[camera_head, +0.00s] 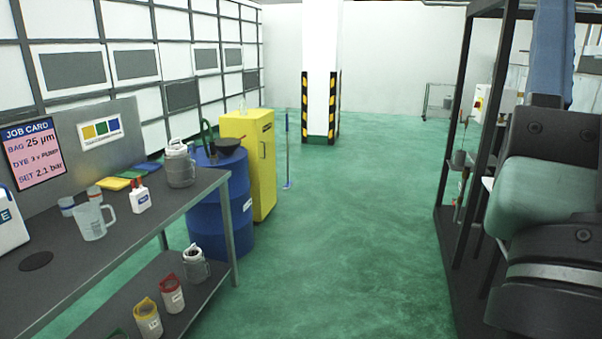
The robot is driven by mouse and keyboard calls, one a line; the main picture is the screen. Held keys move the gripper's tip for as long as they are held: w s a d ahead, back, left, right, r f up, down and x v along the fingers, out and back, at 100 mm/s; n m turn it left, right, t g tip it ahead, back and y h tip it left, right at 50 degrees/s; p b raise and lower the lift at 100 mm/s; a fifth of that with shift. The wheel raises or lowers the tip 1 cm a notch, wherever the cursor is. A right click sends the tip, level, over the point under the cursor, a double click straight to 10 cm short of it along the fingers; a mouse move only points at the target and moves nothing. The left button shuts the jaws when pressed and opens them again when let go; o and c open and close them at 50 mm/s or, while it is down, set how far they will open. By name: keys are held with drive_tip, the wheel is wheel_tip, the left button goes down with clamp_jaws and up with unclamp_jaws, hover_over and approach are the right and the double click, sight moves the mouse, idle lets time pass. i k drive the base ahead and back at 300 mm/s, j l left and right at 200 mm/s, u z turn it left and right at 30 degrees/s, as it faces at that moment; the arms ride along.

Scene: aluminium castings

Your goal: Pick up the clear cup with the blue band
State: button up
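A small clear cup with a bluish band (67,206) stands on the grey workbench (110,265) at the left, just behind and left of a clear jug with a handle (91,222). The jug may hide part of the cup's right side. Another small cup with an orange-red top (94,193) stands behind the jug. My gripper does not show in this view.
A white bottle with a red cap (140,200), coloured cloths or pads (113,183) and a lidded grey canister (180,168) share the bench. A lower shelf holds several jars. A blue drum (228,210) and yellow cabinet (252,160) stand beyond. The green floor (340,230) is clear; a black rack (455,130) is right.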

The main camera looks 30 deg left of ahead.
sight(66, 204)
drive_tip(key=u, duration=1.7)
drive_tip(key=i+j+u, duration=0.35)
drive_tip(key=i+j, duration=0.6)
drive_tip(key=j, duration=0.1)
